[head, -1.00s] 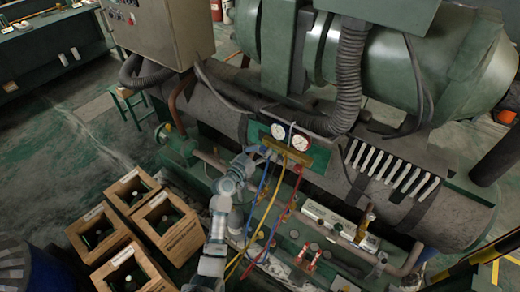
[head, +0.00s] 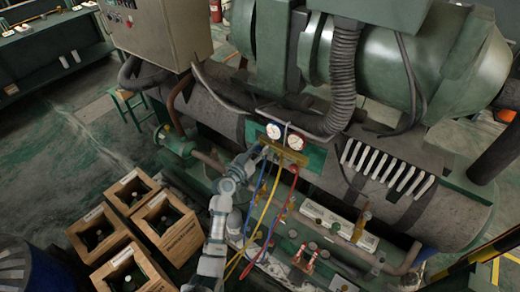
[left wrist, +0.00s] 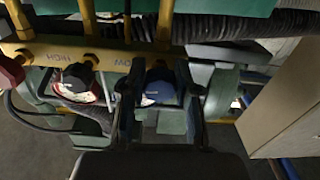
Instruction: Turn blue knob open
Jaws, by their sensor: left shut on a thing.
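The yellow manifold (head: 290,153) with two round gauges (head: 273,131) is mounted on the green machine. My left gripper (head: 262,150) is at the manifold's left end. In the left wrist view, my left gripper (left wrist: 161,108) has its fingers on both sides of the blue knob (left wrist: 159,88) and is shut on it. The knob sits on the manifold bar (left wrist: 105,58) beside the "LOW" marking, partly hidden by the fingers. A dark knob (left wrist: 76,78) near the "HIGH" marking stands apart to the left. My right gripper is not in view.
Blue, yellow (head: 262,215) and red (head: 283,207) hoses hang from the manifold close to my left arm. Wooden crates (head: 170,228) stand on the floor at left. A grey cabinet (head: 160,30) and thick corrugated hose (head: 343,75) are above.

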